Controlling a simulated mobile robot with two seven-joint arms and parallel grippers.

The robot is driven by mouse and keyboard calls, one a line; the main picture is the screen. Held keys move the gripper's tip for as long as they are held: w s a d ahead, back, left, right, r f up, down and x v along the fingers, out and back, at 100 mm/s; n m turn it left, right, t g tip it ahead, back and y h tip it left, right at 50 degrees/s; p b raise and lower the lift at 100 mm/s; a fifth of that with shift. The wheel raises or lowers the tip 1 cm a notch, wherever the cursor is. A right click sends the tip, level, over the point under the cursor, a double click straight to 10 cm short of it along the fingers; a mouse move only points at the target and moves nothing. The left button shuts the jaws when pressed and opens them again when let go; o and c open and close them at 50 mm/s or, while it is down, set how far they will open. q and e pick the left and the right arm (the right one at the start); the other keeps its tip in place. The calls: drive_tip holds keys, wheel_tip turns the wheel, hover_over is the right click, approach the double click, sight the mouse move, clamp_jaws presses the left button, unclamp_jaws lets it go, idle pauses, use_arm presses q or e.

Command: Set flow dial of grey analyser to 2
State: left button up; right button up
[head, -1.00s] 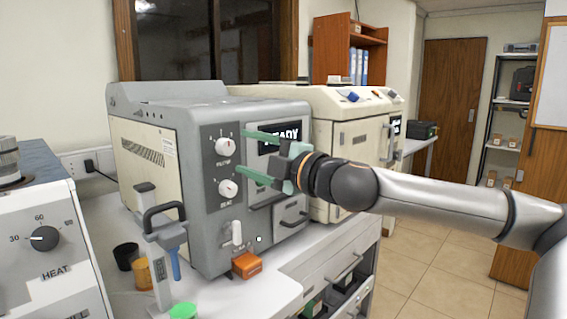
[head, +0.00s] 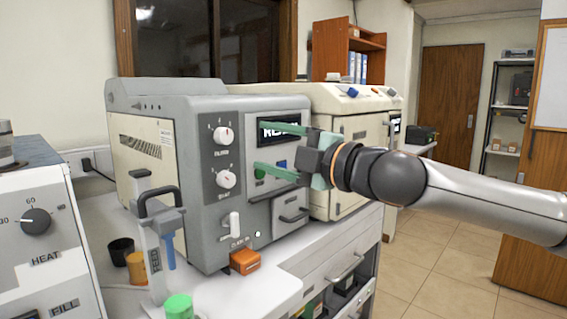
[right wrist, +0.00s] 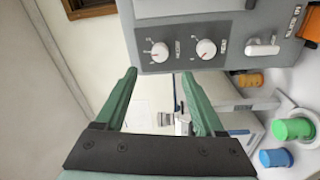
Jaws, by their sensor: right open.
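The grey analyser (head: 185,225) stands on the white bench. Its front has an upper white dial (head: 223,135) and a lower white dial (head: 226,178), each with small numbers around it. Their labels and settings are too small to read surely. Both show in the right wrist view, as one dial (right wrist: 159,52) and a second dial (right wrist: 206,49). My right gripper (head: 260,147) is open and empty, its green fingers in front of the display, right of both dials and apart from them. The fingers (right wrist: 159,73) also show in the right wrist view. My left gripper is not in view.
A white lever (head: 231,225) sits below the dials. An orange block (head: 245,262), dark cup (head: 121,252), amber cup (head: 137,268) and green-capped item (head: 179,306) stand nearby. A stand with a black handle (head: 160,205) is left of the dials. A HEAT unit (head: 40,260) is far left.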

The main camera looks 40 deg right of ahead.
drive_tip(key=s, duration=0.2)
drive_tip(key=shift+s+d+f, duration=0.1)
drive_tip(key=shift+s+d, duration=0.05)
drive_tip(key=shift+s, duration=0.2)
idle(0.4)
